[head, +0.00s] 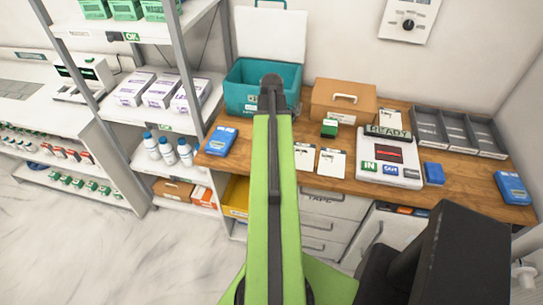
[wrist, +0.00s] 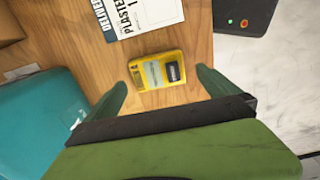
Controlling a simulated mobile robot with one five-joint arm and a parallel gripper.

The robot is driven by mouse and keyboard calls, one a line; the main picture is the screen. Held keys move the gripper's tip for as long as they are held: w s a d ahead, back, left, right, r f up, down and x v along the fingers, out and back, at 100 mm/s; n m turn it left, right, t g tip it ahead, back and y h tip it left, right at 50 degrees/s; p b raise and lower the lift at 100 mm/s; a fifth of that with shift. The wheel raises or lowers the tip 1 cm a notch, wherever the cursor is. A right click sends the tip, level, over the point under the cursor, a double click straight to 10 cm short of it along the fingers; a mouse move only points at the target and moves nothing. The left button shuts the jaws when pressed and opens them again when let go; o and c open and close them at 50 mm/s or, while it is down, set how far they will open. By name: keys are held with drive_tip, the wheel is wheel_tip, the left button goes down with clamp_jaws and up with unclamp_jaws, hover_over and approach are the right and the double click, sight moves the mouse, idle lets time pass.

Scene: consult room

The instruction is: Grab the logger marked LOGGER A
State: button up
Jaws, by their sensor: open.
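A yellow boxy device (wrist: 158,73) with a dark screen and a pale label lies flat on the wooden counter in the wrist view. Its lettering is too small to read, so I cannot tell whether it is LOGGER A. My gripper (wrist: 161,78) is open, with one green finger on each side of the yellow device and gaps between. In the head view the yellow device and my gripper are hidden behind my arm. Two blue devices with small screens lie on the counter there, one at the left (head: 221,140) and one at the right end (head: 513,187); their marks are unreadable.
A teal bin (head: 240,92) stands behind my arm, also at left in the wrist view (wrist: 40,112). Printed cards (wrist: 135,15) lie beyond the yellow device. A cardboard box (head: 343,100), a READY station (head: 390,158) and grey trays (head: 458,130) occupy the counter.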

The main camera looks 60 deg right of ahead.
drive_tip(key=f+b, duration=0.5)
drive_tip(key=shift+w+d+f, duration=0.15)
drive_tip(key=shift+w+f, duration=0.05)
drive_tip(key=shift+r, duration=0.2)
drive_tip(key=shift+c, duration=0.3)
drive_tip(key=c, duration=1.3)
